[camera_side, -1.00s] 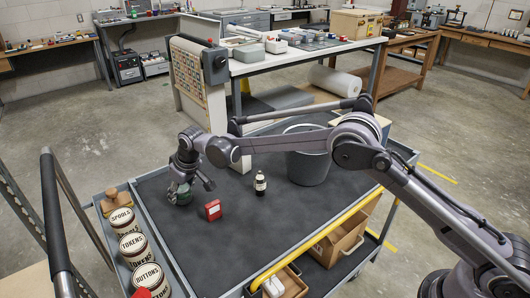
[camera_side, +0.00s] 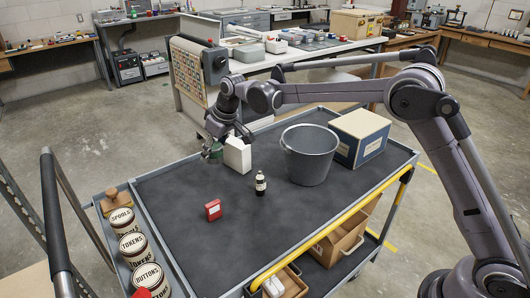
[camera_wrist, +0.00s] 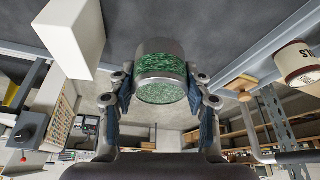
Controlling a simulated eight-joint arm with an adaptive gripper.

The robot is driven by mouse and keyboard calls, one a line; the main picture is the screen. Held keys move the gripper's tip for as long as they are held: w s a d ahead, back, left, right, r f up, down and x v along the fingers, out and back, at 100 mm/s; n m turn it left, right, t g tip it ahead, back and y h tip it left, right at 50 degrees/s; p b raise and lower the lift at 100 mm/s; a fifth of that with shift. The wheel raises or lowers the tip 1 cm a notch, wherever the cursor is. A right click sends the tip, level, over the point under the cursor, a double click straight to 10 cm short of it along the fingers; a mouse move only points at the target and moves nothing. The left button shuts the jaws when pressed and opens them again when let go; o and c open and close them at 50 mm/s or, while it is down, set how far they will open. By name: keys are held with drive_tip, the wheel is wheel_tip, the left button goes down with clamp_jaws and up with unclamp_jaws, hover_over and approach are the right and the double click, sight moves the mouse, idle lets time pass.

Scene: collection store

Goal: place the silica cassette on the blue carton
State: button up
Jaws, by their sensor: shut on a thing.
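The silica cassette (camera_wrist: 163,66) is a short cylinder with green, grainy content and grey metal rims. My gripper (camera_wrist: 160,88) is shut on it, one finger on each side, in the wrist view. In the side view the cassette (camera_side: 214,153) hangs in my gripper (camera_side: 215,147) above the cart's far left part, close to a white box. The blue carton (camera_side: 370,148) stands at the cart's far right, blue on its sides with a cream top. The bucket hides part of its left side. My gripper is well to its left.
A grey bucket (camera_side: 309,167) stands between my gripper and the carton. The white block (camera_side: 238,156) is just right of the cassette. A dark bottle (camera_side: 260,185) and a red box (camera_side: 213,210) stand mid-cart. Labelled tins (camera_side: 132,245) line the left tray. The cart's front is clear.

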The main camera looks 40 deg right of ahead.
wheel_tip(320, 180, up, 18)
drive_tip(key=s+d+m+h, duration=0.1)
drive_tip(key=s+d+m, duration=0.15)
drive_tip(key=d, duration=0.95)
drive_tip(key=s+d+m+h, duration=0.1)
drive_tip(key=s+d+m, duration=0.15)
drive_tip(key=d, duration=0.85)
drive_tip(key=s+d+m+h, duration=0.1)
drive_tip(key=d+m, duration=0.3)
drive_tip(key=d, duration=0.8)
drive_tip(key=s+d+m+g+h, duration=0.25)
drive_tip(key=s+d+m, duration=0.45)
drive_tip(key=s+d, duration=1.3)
hover_over(361, 120)
drive_tip(key=shift+t, duration=0.25)
drive_tip(key=f, duration=0.8)
drive_tip(key=a+f, duration=0.1)
drive_tip(key=f, duration=0.3)
drive_tip(key=shift+s, duration=0.3)
drive_tip(key=shift+f, duration=2)
drive_tip(key=shift+f, duration=0.1)
